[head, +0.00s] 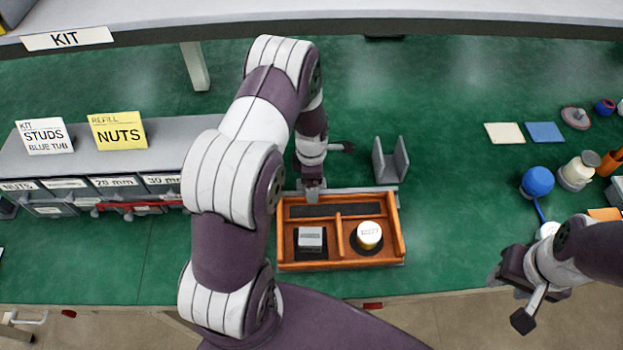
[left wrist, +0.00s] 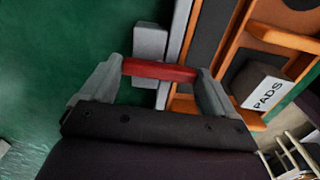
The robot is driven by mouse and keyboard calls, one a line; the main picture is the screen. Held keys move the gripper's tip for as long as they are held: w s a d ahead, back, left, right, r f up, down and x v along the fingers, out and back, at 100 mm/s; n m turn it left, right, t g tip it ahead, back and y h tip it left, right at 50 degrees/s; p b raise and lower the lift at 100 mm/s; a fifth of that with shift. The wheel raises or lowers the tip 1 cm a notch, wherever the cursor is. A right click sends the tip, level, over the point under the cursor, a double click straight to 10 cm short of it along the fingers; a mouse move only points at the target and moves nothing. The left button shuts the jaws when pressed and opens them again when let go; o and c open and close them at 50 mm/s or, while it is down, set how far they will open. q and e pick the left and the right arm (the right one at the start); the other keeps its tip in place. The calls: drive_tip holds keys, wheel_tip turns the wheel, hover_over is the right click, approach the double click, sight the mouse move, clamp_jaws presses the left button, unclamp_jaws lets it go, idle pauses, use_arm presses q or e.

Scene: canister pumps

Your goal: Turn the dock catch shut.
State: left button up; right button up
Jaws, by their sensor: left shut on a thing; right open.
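The dock catch shows in the left wrist view as a red bar (left wrist: 160,70) beside a grey block. My left gripper (left wrist: 163,74) has a finger at each end of the bar and is shut on it. In the head view my left gripper (head: 312,190) reaches down at the back left of the orange-brown tray (head: 400,240), and the catch is hidden there. A grey dock rail (head: 355,190) runs along the tray's back edge, with a grey upright bracket (head: 391,160) behind its right end. My right gripper (head: 510,282) is open and empty at the front right, away from the tray.
The tray holds a dark block labelled PADS (left wrist: 262,92) and a round white-topped item (head: 369,235). A row of labelled bins (head: 115,183) stands at left. Blue, white and orange items, including a blue ball (head: 537,181), stand at right. The mat right of the tray is clear.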

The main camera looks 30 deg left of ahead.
use_arm(q)
drive_tip(key=shift+w+r+n, duration=0.1)
drive_tip(key=shift+r+n, duration=0.05)
drive_tip(key=shift+n, duration=0.15)
drive_tip(key=o, duration=0.8)
wheel_tip(320, 180, up, 13)
drive_tip(key=shift+f+b, duration=0.2)
drive_tip(key=shift+b, duration=0.4)
